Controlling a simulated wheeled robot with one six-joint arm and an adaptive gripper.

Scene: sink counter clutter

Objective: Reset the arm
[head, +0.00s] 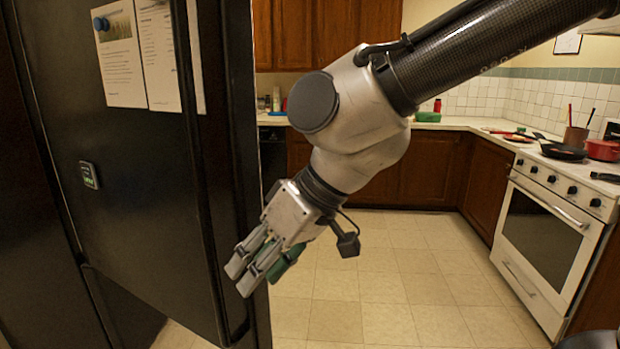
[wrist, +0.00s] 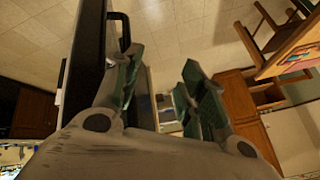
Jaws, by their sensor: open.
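My gripper (head: 260,272) hangs in front of the edge of a black fridge door in the head view, pointing down and to the left. In the wrist view my gripper (wrist: 163,88) shows two grey fingers with green pads, spread apart with nothing between them. My arm reaches in from the upper right of the head view and bends at the wrist. The black fridge (head: 130,190) fills the left of the head view. In the wrist view a black handle (wrist: 124,32) on a dark edge lies close beside the left finger; I cannot tell whether they touch.
A white stove (head: 548,235) with pans and a red pot (head: 602,150) stands at the right. Wooden cabinets (head: 425,168) and a counter line the back. The tiled floor (head: 390,290) is clear. A wooden chair (wrist: 270,25) and table show in the wrist view.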

